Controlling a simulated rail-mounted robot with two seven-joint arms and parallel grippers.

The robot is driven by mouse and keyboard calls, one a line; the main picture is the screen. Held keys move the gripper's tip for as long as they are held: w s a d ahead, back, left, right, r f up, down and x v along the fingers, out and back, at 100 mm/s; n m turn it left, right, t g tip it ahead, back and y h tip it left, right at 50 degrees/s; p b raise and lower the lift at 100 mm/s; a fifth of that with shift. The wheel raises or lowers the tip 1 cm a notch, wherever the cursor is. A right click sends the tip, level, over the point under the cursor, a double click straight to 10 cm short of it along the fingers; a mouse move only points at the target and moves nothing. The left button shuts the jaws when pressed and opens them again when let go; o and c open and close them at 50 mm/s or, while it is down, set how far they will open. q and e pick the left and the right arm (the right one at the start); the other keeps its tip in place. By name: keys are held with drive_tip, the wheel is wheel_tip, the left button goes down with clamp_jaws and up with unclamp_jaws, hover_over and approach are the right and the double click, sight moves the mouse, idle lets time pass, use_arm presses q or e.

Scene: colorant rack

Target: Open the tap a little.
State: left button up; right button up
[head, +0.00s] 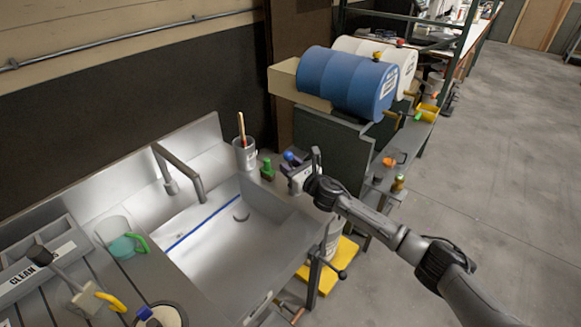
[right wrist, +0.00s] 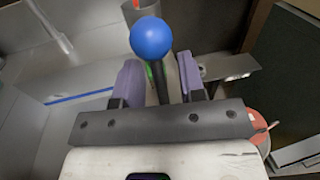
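A lever with a blue ball knob (head: 290,156) stands on the ledge at the sink's back right corner. In the right wrist view, the blue ball (right wrist: 151,37) sits on a dark stem (right wrist: 159,82). My right gripper (head: 298,169) is at this lever; its two purple fingers (right wrist: 160,85) stand either side of the stem, with gaps visible, so it looks open. The stem's foot is hidden. A bent metal spout (head: 181,168) rises over the sink. I cannot see whether water runs. My left gripper is not in view.
The metal sink (head: 285,236) lies left of my right arm. A cup with a stick (head: 245,157) and a green-topped fitting (head: 267,169) stand close by on the ledge. A blue drum (head: 345,82) is behind. Floor at right is clear.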

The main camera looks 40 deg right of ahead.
clamp_jaws()
idle(0.4)
